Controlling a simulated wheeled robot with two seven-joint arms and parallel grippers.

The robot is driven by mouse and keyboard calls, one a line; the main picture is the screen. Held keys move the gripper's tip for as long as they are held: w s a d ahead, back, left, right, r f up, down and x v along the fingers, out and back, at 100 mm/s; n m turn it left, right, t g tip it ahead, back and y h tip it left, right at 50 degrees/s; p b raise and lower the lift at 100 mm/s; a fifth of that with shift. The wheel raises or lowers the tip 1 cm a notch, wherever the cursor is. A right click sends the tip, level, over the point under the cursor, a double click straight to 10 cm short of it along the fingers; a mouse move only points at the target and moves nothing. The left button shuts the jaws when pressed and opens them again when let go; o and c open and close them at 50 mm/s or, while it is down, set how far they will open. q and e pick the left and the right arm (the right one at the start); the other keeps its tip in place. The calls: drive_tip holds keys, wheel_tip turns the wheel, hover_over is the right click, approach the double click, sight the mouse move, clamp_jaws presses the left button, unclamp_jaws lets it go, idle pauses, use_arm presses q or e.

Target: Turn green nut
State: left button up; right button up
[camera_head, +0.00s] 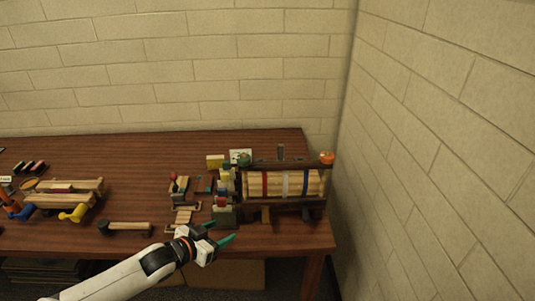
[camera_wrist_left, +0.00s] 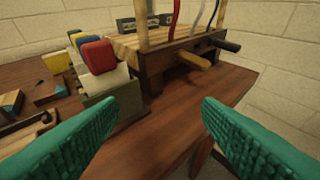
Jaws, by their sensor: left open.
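A dark green nut (camera_head: 243,159) sits at the back left corner of a wooden rack (camera_head: 285,206) in the head view. An orange nut (camera_head: 327,157) sits at the rack's back right corner. My left gripper (camera_head: 222,233) is open and empty at the table's front edge, in front of the rack and well short of the green nut. In the left wrist view its two teal fingers (camera_wrist_left: 165,112) are spread wide, with bare table between them. The rack (camera_wrist_left: 160,68) stands beyond them there. Its post tops are cut off, and the green nut does not show. My right gripper is not in view.
A holder (camera_wrist_left: 105,95) with red, yellow, green and blue blocks stands left of the rack. A tan handle (camera_wrist_left: 190,60) and a dark handle (camera_wrist_left: 228,45) stick out of the rack's front. A brush (camera_head: 125,228) lies left on the table. A brick wall (camera_head: 430,150) is close right.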

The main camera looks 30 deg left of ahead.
use_arm(q)
drive_tip(key=w+a+r+m+t+h, duration=0.1)
drive_tip(key=w+a+r+t+h, duration=0.25)
drive_tip(key=r, duration=0.75)
drive_tip(key=m+h, duration=0.1)
drive_tip(key=h, duration=0.1)
approach(241, 159)
drive_tip(key=w, duration=0.2)
drive_tip(key=shift+y, duration=0.35)
drive_tip(key=x, duration=0.3)
drive_tip(key=p+x, duration=0.1)
drive_tip(key=x, duration=0.6)
drive_tip(key=shift+d+p, duration=0.35)
drive_tip(key=shift+w+d+f, duration=0.15)
drive_tip(key=shift+w+d, duration=0.05)
drive_tip(key=shift+w, duration=0.15)
drive_tip(key=c, duration=1)
drive_tip(key=shift+m+g+h, duration=0.25)
drive_tip(key=shift+m+h, duration=0.15)
drive_tip(key=shift+h, duration=0.1)
